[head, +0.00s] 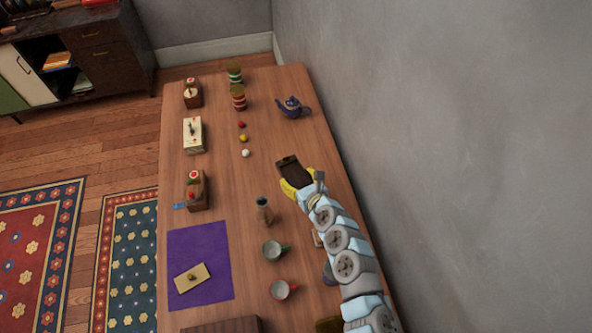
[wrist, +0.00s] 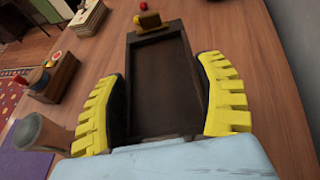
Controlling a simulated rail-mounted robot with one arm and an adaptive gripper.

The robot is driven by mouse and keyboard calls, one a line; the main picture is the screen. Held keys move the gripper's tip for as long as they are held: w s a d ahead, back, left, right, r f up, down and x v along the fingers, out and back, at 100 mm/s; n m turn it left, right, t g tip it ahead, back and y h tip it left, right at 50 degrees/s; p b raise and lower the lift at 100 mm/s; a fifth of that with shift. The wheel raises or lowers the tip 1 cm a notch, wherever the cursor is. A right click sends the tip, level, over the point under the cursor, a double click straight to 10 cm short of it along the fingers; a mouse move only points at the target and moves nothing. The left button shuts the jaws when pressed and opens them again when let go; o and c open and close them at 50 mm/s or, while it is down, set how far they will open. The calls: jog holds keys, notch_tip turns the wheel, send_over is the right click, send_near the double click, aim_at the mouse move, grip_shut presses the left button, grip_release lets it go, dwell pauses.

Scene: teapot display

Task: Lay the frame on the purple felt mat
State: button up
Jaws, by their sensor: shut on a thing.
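The frame (head: 292,171) is a dark brown rectangle with a raised rim. In the wrist view the frame (wrist: 165,80) lies lengthwise between the yellow fingers, with a small yellowish piece at its far end. My gripper (head: 297,187) is shut on the frame by its two long sides; the gripper also shows in the wrist view (wrist: 163,105). I cannot tell whether the frame touches the table. The purple felt mat (head: 216,247) lies at the near left of the table, left of and nearer than my gripper. A cream card with a small item (head: 192,278) lies on the mat.
A grey-brown vase (head: 264,212) and two cups (head: 274,250) (head: 282,290) stand between the mat and my arm. Small balls (head: 243,138), a purple teapot (head: 293,107) and striped jars (head: 238,97) are farther back. Boxes (head: 196,190) line the left edge. A wall is at right.

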aim_at(298, 186)
jog(key=shift+s+r+p, duration=0.2)
jog(key=shift+s+r, duration=0.15)
jog(key=shift+s, duration=0.5)
jog(key=shift+s+r+p, duration=0.15)
jog(key=shift+s+r, duration=0.2)
jog(key=shift+s, duration=0.5)
jog(key=shift+s+r, duration=0.15)
